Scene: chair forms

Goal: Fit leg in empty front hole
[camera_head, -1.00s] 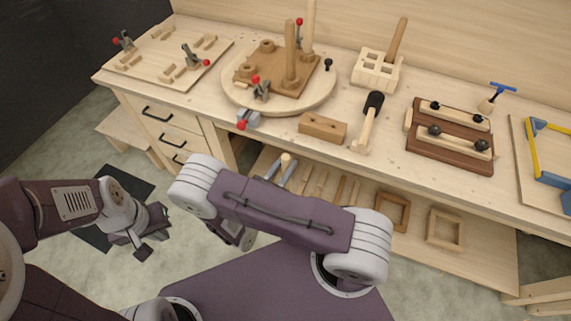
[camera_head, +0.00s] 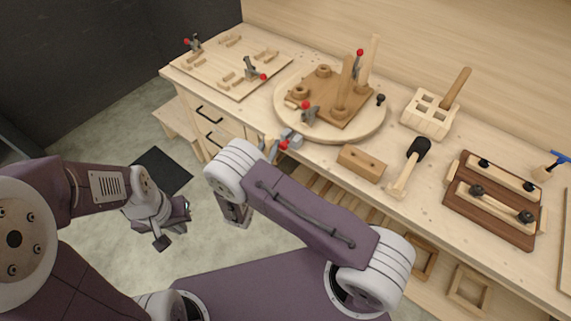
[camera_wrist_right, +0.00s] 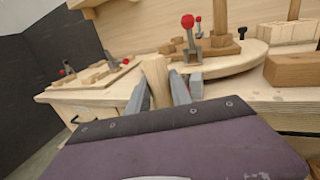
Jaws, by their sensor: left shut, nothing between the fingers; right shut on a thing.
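The brown seat board (camera_head: 330,97) lies on a round wooden turntable (camera_head: 376,122). Two upright legs (camera_head: 345,88) (camera_head: 369,62) stand at its right side. Two round bosses (camera_head: 300,92) (camera_head: 323,72) at its left side hold no leg; I cannot see into their holes. My right gripper (camera_wrist_right: 158,88) is shut on a light wooden leg (camera_wrist_right: 155,72), held upright and slightly tilted in the right wrist view. In the head view this gripper (camera_head: 270,149) is by the bench's front edge, mostly hidden behind my arm. My left gripper (camera_head: 172,222) is shut and empty over the floor.
A wooden block (camera_head: 361,163), a mallet (camera_head: 408,168) and a slotted holder (camera_head: 428,118) lie to the right. A jig board (camera_head: 235,78) lies left.

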